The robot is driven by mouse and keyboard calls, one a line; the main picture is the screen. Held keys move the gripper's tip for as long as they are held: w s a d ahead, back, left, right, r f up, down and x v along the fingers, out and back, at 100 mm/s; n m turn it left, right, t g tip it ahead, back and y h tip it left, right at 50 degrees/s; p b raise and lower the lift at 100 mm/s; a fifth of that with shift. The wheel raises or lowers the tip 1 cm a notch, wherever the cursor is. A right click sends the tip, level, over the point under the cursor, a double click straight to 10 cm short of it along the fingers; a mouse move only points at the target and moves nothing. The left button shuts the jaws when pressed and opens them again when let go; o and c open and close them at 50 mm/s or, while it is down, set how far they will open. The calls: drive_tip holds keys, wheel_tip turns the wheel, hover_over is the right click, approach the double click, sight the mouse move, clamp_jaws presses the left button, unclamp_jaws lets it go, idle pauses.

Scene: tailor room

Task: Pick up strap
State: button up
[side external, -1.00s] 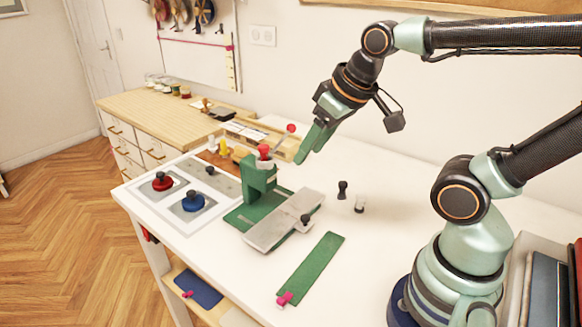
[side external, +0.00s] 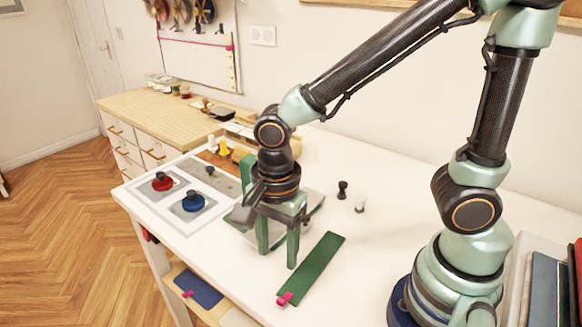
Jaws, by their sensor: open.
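A green strap (side external: 314,265) lies flat and slanted on the white table, with a pink clip (side external: 285,298) at its near end. My gripper (side external: 278,258) points down with its two green fingers spread apart and empty. In the picture it is just left of the strap, with the right finger close to the strap's left edge. I cannot tell how high the fingertips are above the table. The green press and its grey plate are mostly hidden behind my gripper.
Red (side external: 162,182) and blue (side external: 193,202) round knobs sit on grey plates at the left. A black peg (side external: 342,189) and a white-based peg (side external: 360,203) stand behind the strap. Books (side external: 550,285) stand at the right.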

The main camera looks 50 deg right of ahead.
drive_tip(key=f, duration=0.1)
hover_over(281, 299)
drive_tip(key=shift+m, duration=0.3)
wheel_tip(281, 299, down, 6)
drive_tip(key=shift+w+f, duration=0.1)
drive_tip(key=shift+f, duration=0.1)
drive_tip(key=f, duration=0.3)
drive_tip(key=shift+s+f, duration=0.2)
drive_tip(key=shift+f, duration=0.1)
drive_tip(key=shift+w+f, duration=0.1)
drive_tip(key=shift+f, duration=0.65)
drive_tip(key=shift+c, duration=0.3)
clamp_jaws()
